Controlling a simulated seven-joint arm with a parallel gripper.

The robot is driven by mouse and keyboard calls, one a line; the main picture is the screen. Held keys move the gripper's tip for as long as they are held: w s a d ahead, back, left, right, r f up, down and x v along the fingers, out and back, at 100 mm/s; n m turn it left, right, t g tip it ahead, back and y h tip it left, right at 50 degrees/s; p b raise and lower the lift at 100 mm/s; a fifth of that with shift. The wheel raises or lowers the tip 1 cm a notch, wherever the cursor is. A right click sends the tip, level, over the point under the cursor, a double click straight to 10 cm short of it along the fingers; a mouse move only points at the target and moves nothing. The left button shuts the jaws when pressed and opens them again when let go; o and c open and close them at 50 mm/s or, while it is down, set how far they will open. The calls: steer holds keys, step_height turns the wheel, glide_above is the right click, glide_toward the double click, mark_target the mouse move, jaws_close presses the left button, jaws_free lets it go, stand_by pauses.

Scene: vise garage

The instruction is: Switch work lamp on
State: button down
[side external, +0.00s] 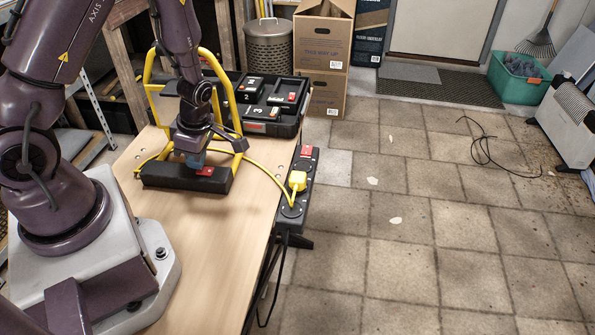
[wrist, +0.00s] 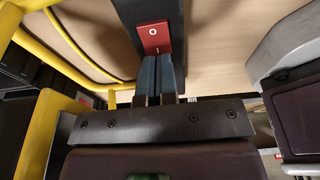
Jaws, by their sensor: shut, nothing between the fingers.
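The work lamp has a yellow tube frame (side external: 147,68) and a long black base bar (side external: 165,178) on the bench. A red rocker switch (side external: 206,171) sits on the bar; in the wrist view the switch (wrist: 153,38) shows an O at its far end and an I mark nearer my fingers. My gripper (side external: 195,160) is shut and empty, pointing down over the bar beside the switch. In the wrist view its blue-grey fingertips (wrist: 159,58) are at the I end of the switch; whether they touch cannot be told. No lamp light is visible.
A yellow cable (side external: 262,169) runs from the lamp to a yellow plug (side external: 298,180) in a black power strip (side external: 291,205) along the bench's right edge. An open black toolbox (side external: 262,128) stands behind the lamp. The wooden bench top (side external: 215,240) in front is clear.

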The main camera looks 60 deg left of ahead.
steer(key=shift+f, duration=0.3)
stand_by(0.4)
steer(key=shift+r, duration=0.15)
steer(key=shift+w+d+r, duration=0.15)
steer(key=shift+r, duration=0.95)
steer(key=shift+w+d+r, duration=0.1)
steer(key=shift+w+r, duration=0.05)
steer(key=shift+r, duration=1)
steer(key=shift+w+d+r, duration=0.15)
steer(key=shift+r, duration=0.95)
steer(key=w+d+r+m+t+h, duration=0.1)
steer(key=d+r+m+t, duration=0.1)
steer(key=d+r+m, duration=0.3)
steer(key=w+d+r+m+t+h, duration=0.1)
steer(key=d+r+m+t, duration=0.15)
steer(key=r+m, duration=0.55)
steer(key=s+d+r+m+t, duration=0.1)
steer(key=s+d+r+m, duration=0.1)
steer(key=r+m, duration=0.3)
steer(key=s+d+r+m+t, duration=0.1)
steer(key=s+d+r+m, duration=0.2)
steer(key=m, duration=0.6)
step_height(320, 180, up, 2)
steer(key=shift+s+d+r+m+t+y, duration=0.2)
steer(key=shift+s+m+t+y, duration=0.15)
steer(key=shift+s, duration=0.45)
